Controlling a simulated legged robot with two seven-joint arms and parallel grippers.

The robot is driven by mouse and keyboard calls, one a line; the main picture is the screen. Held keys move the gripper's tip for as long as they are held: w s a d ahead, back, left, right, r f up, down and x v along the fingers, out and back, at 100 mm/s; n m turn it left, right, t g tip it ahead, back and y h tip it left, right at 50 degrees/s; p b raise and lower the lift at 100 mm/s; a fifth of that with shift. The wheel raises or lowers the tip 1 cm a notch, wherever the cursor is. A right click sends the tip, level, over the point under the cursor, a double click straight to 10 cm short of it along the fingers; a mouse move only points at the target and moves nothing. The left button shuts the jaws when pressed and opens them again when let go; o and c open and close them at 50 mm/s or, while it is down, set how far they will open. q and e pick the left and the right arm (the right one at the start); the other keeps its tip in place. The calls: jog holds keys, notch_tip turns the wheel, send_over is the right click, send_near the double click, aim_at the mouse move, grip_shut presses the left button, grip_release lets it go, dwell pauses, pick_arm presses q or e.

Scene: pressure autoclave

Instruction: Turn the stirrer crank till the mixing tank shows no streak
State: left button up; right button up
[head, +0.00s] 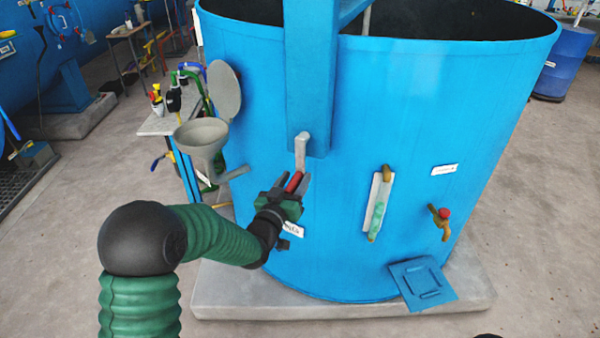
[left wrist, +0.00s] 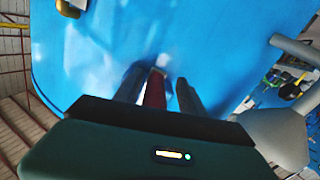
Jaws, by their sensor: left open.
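The big blue mixing tank (head: 420,120) stands in front of me in the head view. The stirrer crank (head: 301,150) is a grey arm on the tank's front, hanging down from the blue column. Its red handle (head: 294,181) lies between the fingers of my left gripper (head: 293,184). In the left wrist view the red handle (left wrist: 155,90) also shows between the two dark fingers of the gripper (left wrist: 160,92), which are open. A sight glass (head: 376,210) with mottled green content is on the tank front; I cannot make out streaks clearly. My right gripper is out of view.
A grey funnel (head: 203,138) with a raised round lid (head: 224,90) sticks out left of the crank. A tap with a red knob (head: 442,214) is at the right. A blue plate (head: 422,283) leans at the tank's foot on the concrete plinth (head: 240,300).

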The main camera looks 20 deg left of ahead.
pick_arm(q)
jog(key=shift+s+d+r, duration=0.1)
jog(key=shift+s+r, duration=0.15)
jog(key=shift+s, duration=0.1)
jog(key=shift+w+d+f, duration=0.1)
jog(key=shift+w+d, duration=0.05)
jog(key=shift+d, duration=0.05)
jog(key=c, duration=0.7)
jog(key=shift+a, duration=0.1)
grip_shut()
